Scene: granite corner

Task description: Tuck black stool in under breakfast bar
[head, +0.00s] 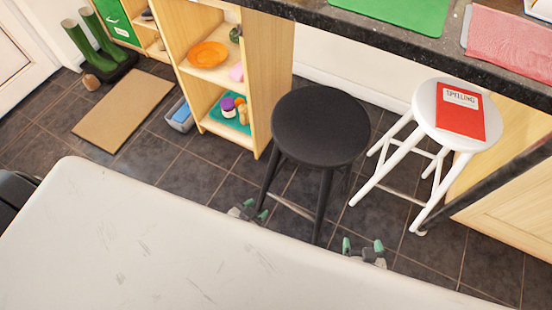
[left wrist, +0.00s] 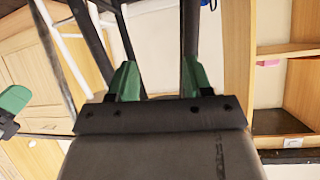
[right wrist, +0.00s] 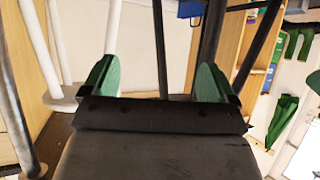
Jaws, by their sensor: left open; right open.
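The black stool (head: 320,125) stands upright on the tiled floor in the middle of the head view, in front of the dark breakfast bar (head: 390,42). Its round seat appears clear of the counter edge. My left gripper (head: 255,210) is open and low, near the stool's front left leg. In the left wrist view, dark legs (left wrist: 190,30) show beyond its green fingertips (left wrist: 158,78). My right gripper (head: 362,248) is open and low, right of the front leg. In the right wrist view, a dark leg (right wrist: 160,45) shows beyond its fingertips (right wrist: 155,80). I cannot tell whether either touches.
A white stool (head: 425,125) carrying a red spelling book (head: 461,112) stands close on the right. A wooden shelf unit (head: 262,75) stands close on the left. Floor is visible under the bar.

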